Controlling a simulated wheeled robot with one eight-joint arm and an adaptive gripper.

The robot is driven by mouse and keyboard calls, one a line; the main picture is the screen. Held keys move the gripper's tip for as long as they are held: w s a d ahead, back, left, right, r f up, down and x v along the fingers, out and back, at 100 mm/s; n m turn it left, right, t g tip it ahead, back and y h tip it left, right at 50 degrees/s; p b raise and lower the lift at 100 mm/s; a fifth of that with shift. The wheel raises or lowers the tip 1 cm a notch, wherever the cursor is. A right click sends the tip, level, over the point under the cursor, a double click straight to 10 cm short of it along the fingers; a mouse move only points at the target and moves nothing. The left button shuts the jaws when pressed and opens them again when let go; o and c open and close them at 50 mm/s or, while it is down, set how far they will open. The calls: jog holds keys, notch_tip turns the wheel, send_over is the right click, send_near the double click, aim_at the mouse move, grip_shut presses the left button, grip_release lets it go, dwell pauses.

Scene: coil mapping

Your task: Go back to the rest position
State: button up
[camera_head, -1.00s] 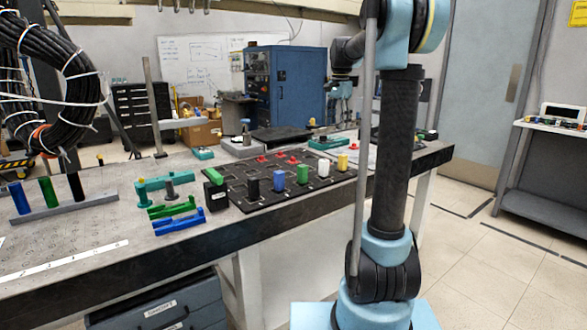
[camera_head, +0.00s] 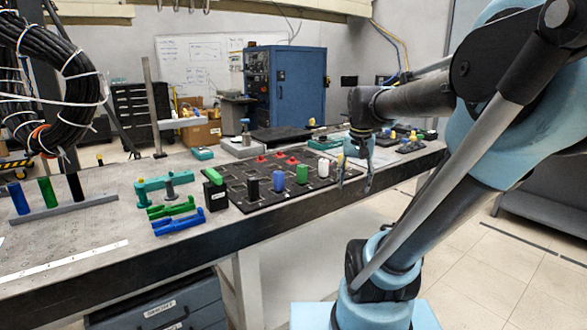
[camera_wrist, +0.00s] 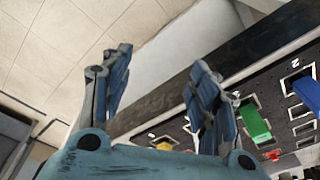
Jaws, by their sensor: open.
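My gripper (camera_head: 355,178) hangs over the front edge of the workbench, near the right end of the black board (camera_head: 240,203). Its two fingers are spread with nothing between them. In the wrist view the open fingers (camera_wrist: 160,72) point towards the floor and bench edge. On the board stand a black block (camera_head: 252,189), a blue block (camera_head: 279,181), a green block (camera_head: 302,174) and a white block (camera_head: 323,168). The gripper partly covers the board's right end. The wrist view also shows a green block (camera_wrist: 253,121) and a yellow piece (camera_wrist: 165,146) beyond the fingers.
The workbench (camera_head: 110,245) carries green brackets (camera_head: 172,209), blue brackets (camera_head: 179,222) and a rack with coloured posts (camera_head: 62,213). A cable coil (camera_head: 75,90) hangs at upper left. Floor is open in front of the bench at right (camera_head: 490,265).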

jog(key=s+f+n, duration=0.3)
jog(key=s+f, duration=0.9)
jog(key=f, duration=0.1)
jog(key=shift+d+f+n+t, duration=0.15)
jog(key=shift+f+n+t, duration=0.15)
jog(key=shift+f+n, duration=0.1)
